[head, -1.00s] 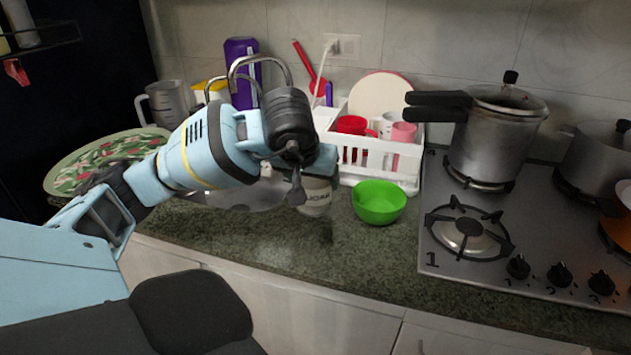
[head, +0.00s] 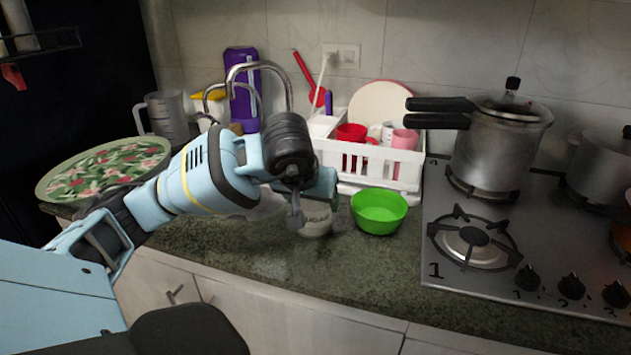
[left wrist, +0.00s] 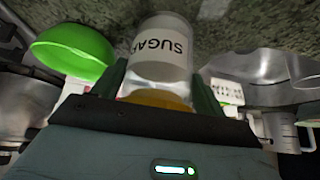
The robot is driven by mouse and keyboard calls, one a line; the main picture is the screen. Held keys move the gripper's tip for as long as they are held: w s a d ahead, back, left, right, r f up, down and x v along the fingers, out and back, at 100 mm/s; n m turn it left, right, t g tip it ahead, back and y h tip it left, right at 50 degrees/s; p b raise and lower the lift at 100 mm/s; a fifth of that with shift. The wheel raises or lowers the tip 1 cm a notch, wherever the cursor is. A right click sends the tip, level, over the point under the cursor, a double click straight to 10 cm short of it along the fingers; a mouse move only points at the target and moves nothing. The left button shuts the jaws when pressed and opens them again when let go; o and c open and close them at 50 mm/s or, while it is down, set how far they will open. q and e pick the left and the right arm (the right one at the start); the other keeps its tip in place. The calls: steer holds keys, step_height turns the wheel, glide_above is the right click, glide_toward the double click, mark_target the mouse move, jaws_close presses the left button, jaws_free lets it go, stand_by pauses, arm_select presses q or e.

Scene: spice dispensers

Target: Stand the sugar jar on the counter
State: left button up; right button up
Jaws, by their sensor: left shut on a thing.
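The sugar jar (head: 317,222) is a white jar with dark "SUGAR" lettering. In the left wrist view the jar (left wrist: 160,46) shows its label upside down and a yellow-orange lid end nearest the gripper. My left gripper (head: 315,208) is shut on the jar, with a finger on each side of it. The jar looks upright, with its base at or just above the dark green granite counter (head: 290,262); I cannot tell whether it touches. The gripper hides its upper part in the head view. My right gripper is not in view.
A green bowl (head: 379,212) stands close to the right of the jar. A white dish rack (head: 370,167) is behind, the gas hob (head: 470,265) to the right, the sink and tap (head: 258,68) behind my arm. The counter in front of the jar is clear.

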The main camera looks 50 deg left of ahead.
arm_select(q)
steer(key=o, duration=1.4)
steer(key=shift+o, duration=0.2)
steer(key=shift+r, duration=0.25)
steer(key=p+v, duration=0.2)
steer(key=v, duration=0.9)
steer(key=shift+r, duration=0.3)
